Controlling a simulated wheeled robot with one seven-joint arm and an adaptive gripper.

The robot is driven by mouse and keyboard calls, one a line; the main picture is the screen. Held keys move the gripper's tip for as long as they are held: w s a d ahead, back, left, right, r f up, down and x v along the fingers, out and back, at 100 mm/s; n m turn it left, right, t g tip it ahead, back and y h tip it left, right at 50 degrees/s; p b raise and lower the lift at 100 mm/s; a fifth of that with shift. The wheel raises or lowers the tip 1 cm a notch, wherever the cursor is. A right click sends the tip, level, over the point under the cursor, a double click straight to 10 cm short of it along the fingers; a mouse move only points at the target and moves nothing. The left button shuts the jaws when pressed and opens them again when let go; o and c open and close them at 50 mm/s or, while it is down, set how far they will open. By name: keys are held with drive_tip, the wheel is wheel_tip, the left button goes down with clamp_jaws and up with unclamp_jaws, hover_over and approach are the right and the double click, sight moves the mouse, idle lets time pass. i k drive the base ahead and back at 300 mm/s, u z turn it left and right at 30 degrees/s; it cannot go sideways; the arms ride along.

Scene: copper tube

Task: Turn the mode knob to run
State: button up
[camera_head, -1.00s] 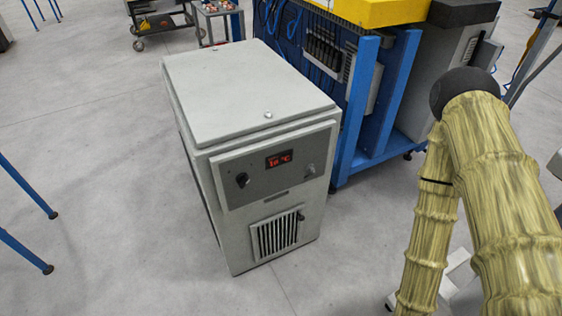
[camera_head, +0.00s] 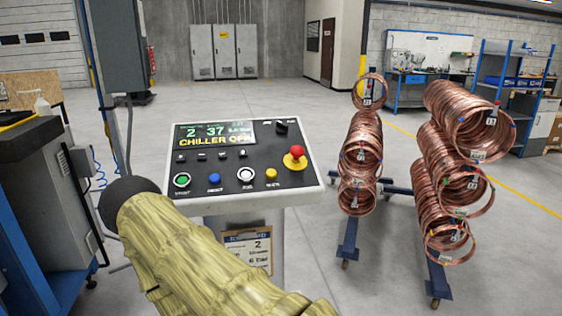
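A control panel (camera_head: 205,204) stands on a post left of centre. Its screen (camera_head: 214,135) reads "CHILLER OFF" in yellow. A black knob (camera_head: 282,128) sits at the panel's upper right. My arm, in a yellowish sleeve, covers the lower left, with a dark rounded joint just left of the panel. My gripper is not in view.
The panel also has a green button (camera_head: 181,180), a blue button (camera_head: 214,180), a yellow button (camera_head: 271,174) and a red mushroom button (camera_head: 296,155). Copper coils (camera_head: 361,150) hang on blue stands at the right. A grey machine (camera_head: 48,190) stands left. Floor behind the panel is open.

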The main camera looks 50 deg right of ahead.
sight(282, 128)
drive_tip(key=z, duration=1.4)
